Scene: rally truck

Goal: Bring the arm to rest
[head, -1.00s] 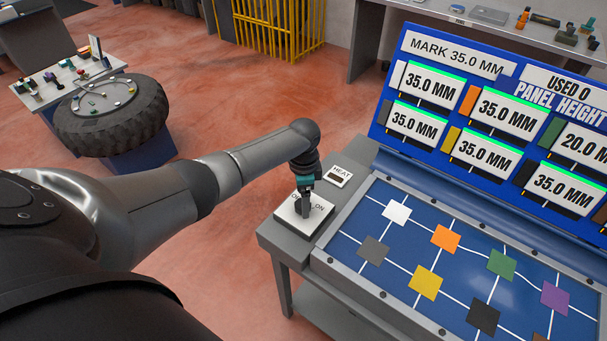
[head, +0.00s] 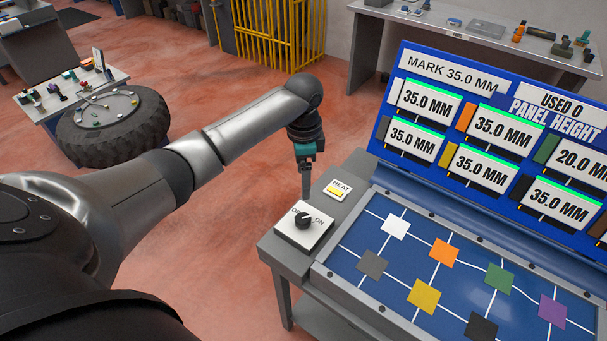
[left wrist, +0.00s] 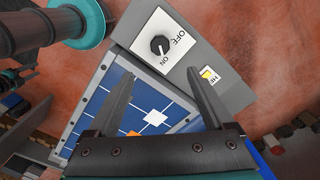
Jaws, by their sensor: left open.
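My left arm comes in from the left in the head view, with its gripper (head: 306,182) pointing down, raised above and behind the rotary knob (head: 304,221). The gripper is empty and apart from the knob. In the left wrist view the two fingers (left wrist: 158,100) are spread open. The black knob also shows there (left wrist: 160,45), on a white OFF/ON plate (left wrist: 172,24), with its pointer towards ON.
The HEAT indicator (head: 337,190) is lit yellow on the grey bench (head: 285,252). The blue panel (head: 350,228) carries several coloured squares. A blue display board (head: 480,90) stands behind it. A tyre (head: 113,125) and a yellow rack (head: 275,35) are farther back.

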